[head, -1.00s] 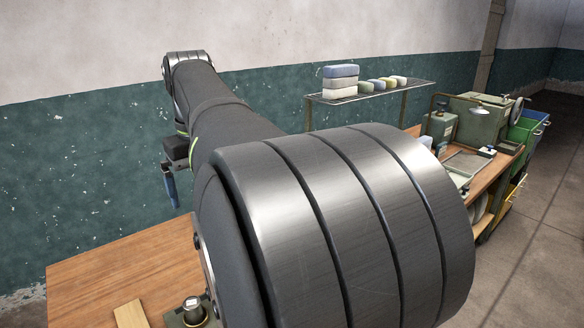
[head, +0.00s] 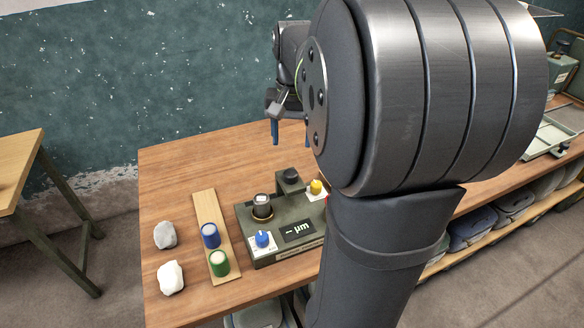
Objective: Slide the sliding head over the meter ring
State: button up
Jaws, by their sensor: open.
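A grey-green meter (head: 285,254) with a "µm" display stands on the wooden bench. A dark cylinder with a pale top (head: 262,203) stands on its left rear, with a brass-coloured ring, likely the meter ring (head: 262,214), around its foot. A round black part, possibly the sliding head (head: 290,176), sits at the meter's back. A blue knob (head: 263,239) is at the front and a yellow knob (head: 316,187) at the right. My gripper (head: 290,131) is open with blue fingers, pointing down behind and above the meter. My arm partly hides it and the meter's right side.
A wooden strip (head: 205,204) left of the meter bears a blue-banded cylinder (head: 210,236) and a green-banded one (head: 219,263). A grey lump (head: 165,235) and a white lump (head: 171,278) lie farther left. A separate table (head: 20,150) stands left.

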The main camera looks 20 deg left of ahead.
aim_at(291, 173)
notch_tip(291, 173, down, 11)
jog(key=shift+a+r, duration=0.1)
jog(key=shift+r, duration=0.1)
